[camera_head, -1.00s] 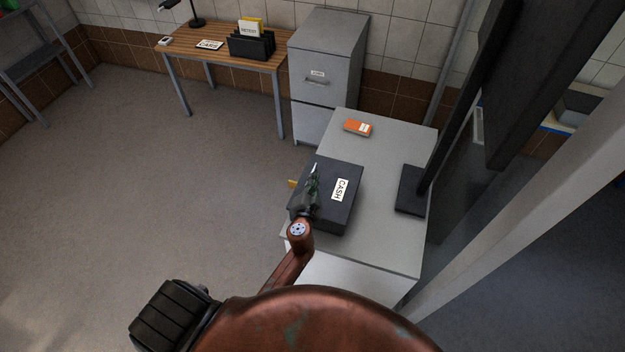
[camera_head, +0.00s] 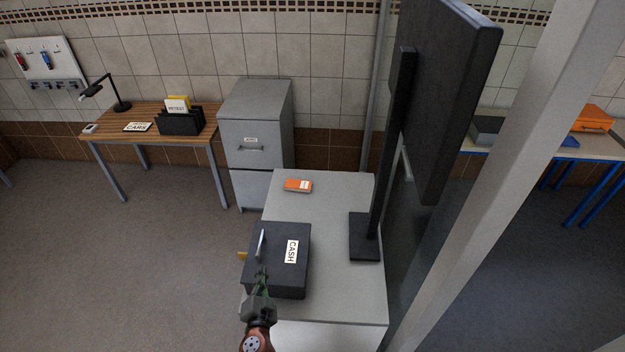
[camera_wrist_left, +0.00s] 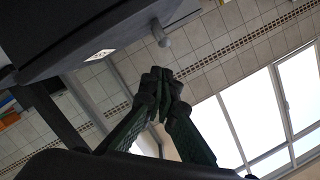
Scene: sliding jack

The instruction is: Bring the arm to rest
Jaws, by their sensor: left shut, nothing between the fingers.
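My left gripper (camera_head: 262,279) is at the left front of a dark cash box (camera_head: 278,236) with a white CASH label, on the grey counter (camera_head: 345,293). The box has a light handle (camera_head: 262,244) on its top, just beyond the fingertips. In the left wrist view the gripper's green fingers (camera_wrist_left: 163,85) are together and empty. Their tips are close to a pale knob-like end (camera_wrist_left: 160,36) under a dark body; I cannot tell whether they touch it. My right gripper is in neither view.
A monitor on a black stand (camera_head: 364,236) rises at the counter's right, beside a pale post (camera_head: 500,160). An orange item (camera_head: 298,185) lies at the counter's far end. A grey filing cabinet (camera_head: 255,140) and a wooden desk (camera_head: 145,125) stand behind. Floor at the left is clear.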

